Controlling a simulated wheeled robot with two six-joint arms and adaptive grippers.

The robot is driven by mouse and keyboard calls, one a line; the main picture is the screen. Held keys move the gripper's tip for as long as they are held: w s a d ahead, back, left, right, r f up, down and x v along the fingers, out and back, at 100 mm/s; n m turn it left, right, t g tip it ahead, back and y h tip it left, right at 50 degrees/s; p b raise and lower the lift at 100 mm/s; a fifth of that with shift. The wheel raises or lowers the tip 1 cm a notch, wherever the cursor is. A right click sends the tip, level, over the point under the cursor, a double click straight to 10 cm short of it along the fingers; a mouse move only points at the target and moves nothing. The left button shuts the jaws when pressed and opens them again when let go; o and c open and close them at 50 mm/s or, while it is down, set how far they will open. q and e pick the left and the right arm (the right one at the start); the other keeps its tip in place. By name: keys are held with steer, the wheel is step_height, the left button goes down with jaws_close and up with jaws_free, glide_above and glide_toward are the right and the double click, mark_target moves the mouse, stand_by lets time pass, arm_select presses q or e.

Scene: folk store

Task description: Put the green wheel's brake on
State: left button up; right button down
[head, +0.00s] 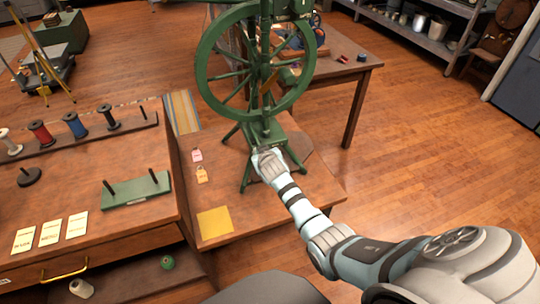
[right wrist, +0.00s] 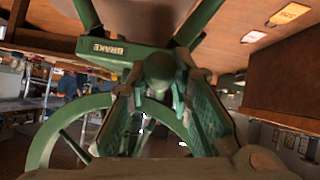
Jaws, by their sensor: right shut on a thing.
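The green spinning wheel (head: 204,66) stands upright on a low wooden table in the head view, on splayed green legs. My right gripper (head: 263,153) is low at the front of its base and hides the part it holds there. In the right wrist view, a green bar carries a label reading BRAKE (right wrist: 104,47). Beside the label, a rounded green brake knob (right wrist: 159,69) sits between the fingers of my right gripper (right wrist: 162,80), which are shut on it. Part of the wheel rim shows below. My left gripper is in neither view.
A yellow square (head: 215,222) and two small tags (head: 201,174) lie on the low table (head: 268,215). On the left, a counter (head: 85,170) bears spools, a green peg stand (head: 136,190) and cards. Another table (head: 355,80) stands behind the wheel. Open floor lies right.

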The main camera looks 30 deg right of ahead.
steer(key=c, duration=1.4)
jaws_free()
steer(key=v, duration=1.2)
steer(key=shift+w, duration=0.1)
